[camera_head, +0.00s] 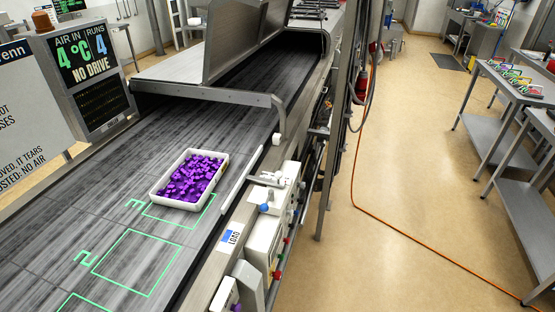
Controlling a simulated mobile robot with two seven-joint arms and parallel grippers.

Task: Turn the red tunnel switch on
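No clearly labelled tunnel switch can be read. A white control box (262,240) is fixed to the near right side of the conveyor. Small red parts (277,275) show on its right face, too small to tell whether one is a switch or its position. A blue knob (264,208) sits above the box. A larger red part (361,86) is among cables on the machine's side farther back; I cannot tell if it is a switch or a plug.
A white tray of purple pieces (154,193) lies on the belt by the green outline marked 3. The tunnel hood (240,40) is raised over the belt. An orange cable (400,235) crosses the open floor to the right. Steel tables (500,85) stand at the far right.

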